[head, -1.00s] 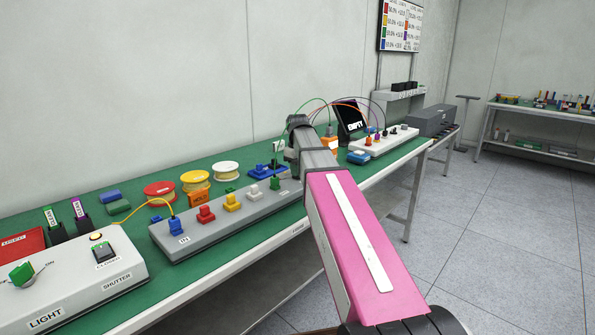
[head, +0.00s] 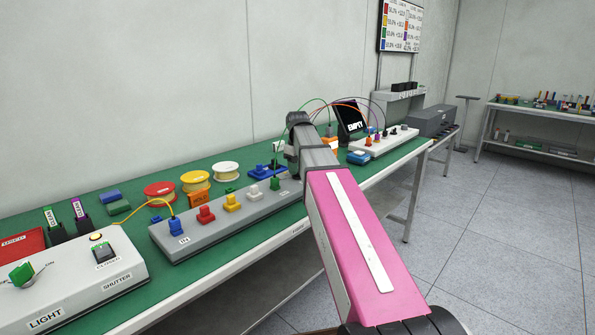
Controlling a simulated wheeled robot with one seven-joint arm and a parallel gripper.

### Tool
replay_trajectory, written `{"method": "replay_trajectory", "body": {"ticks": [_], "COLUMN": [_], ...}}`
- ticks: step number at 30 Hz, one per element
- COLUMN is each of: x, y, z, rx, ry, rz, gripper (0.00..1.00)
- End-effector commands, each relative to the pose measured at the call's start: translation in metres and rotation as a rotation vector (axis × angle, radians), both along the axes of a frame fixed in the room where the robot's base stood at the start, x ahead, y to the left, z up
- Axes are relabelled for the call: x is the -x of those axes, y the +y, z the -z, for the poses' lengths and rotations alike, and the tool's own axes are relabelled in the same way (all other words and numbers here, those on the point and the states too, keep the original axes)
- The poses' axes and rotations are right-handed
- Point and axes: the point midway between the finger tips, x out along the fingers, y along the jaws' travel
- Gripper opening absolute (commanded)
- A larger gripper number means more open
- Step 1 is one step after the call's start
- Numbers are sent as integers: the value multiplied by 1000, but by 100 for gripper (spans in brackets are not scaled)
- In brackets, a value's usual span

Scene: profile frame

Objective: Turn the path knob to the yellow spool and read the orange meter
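A yellow spool (head: 195,180) lies on the green bench top, between a red spool (head: 160,190) and a white spool (head: 226,169). Behind my arm, an orange object (head: 332,146) shows only in part; I cannot tell whether it is the orange meter. A smaller orange block (head: 199,199) sits in front of the yellow spool. I cannot make out a path knob; it may be hidden by my arm. My arm reaches over the bench, and its dark wrist end (head: 291,158) is above the long grey box. The fingertips are hidden.
The long grey box (head: 232,215) carries several coloured knobs or plugs. A light box (head: 75,275) with a green knob and a shutter switch stands front left. Thin cables arch near my wrist. The floor on the right is clear.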

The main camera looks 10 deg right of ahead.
Motion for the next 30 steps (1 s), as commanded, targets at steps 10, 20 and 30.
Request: {"method": "replay_trajectory", "body": {"ticks": [10,20,30], "x": [-1,-1,0], "y": [0,0,0], "z": [-60,-95,-97], "rx": [0,0,0], "ry": [-1,-1,0], "rz": [0,0,0], "gripper": [42,42,42]}}
